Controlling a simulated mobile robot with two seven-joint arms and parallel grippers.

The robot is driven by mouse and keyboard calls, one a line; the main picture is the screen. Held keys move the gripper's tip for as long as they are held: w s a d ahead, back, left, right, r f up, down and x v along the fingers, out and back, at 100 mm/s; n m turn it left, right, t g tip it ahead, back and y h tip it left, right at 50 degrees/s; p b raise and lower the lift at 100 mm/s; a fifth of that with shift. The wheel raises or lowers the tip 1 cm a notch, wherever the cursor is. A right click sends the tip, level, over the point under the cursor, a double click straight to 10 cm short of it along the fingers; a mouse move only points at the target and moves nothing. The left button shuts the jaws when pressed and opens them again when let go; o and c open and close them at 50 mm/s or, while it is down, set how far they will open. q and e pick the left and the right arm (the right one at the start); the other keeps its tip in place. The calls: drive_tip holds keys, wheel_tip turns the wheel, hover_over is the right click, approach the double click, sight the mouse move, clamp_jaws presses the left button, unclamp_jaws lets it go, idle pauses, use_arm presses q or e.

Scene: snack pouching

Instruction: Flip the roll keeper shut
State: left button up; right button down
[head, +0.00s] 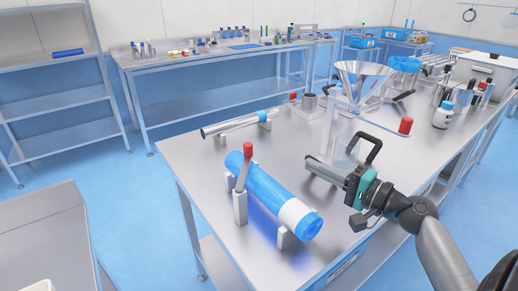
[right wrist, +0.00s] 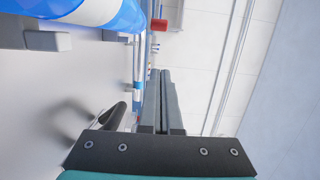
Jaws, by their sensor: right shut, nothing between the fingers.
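A blue roll (head: 270,190) with a white band lies on low grey supports on the metal table. The roll keeper, a grey lever with a red knob (head: 248,149), rises from a grey post (head: 240,208) at the roll's near side. It stands nearly upright, leaning slightly right. My right gripper (head: 309,164) is shut and empty, to the right of the roll and apart from the keeper. In the right wrist view its two fingers (right wrist: 160,72) lie together, with part of the roll (right wrist: 60,8) at the upper left. My left gripper is not in view.
A steel funnel on a clear stand (head: 362,80) is behind my right gripper. A black handle (head: 370,145) rises close to it. Metal tubes (head: 232,124) lie beyond the roll. A red-capped post (head: 405,126) and a white jar (head: 443,114) stand at right.

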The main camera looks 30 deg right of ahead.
sight(244, 165)
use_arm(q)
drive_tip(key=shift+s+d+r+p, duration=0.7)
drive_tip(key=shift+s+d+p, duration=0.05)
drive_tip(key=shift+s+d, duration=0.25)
use_arm(e)
drive_tip(key=a+x, duration=0.2)
drive_tip(key=x, duration=1)
drive_tip(key=shift+a, duration=0.5)
drive_tip(key=shift+a, duration=0.1)
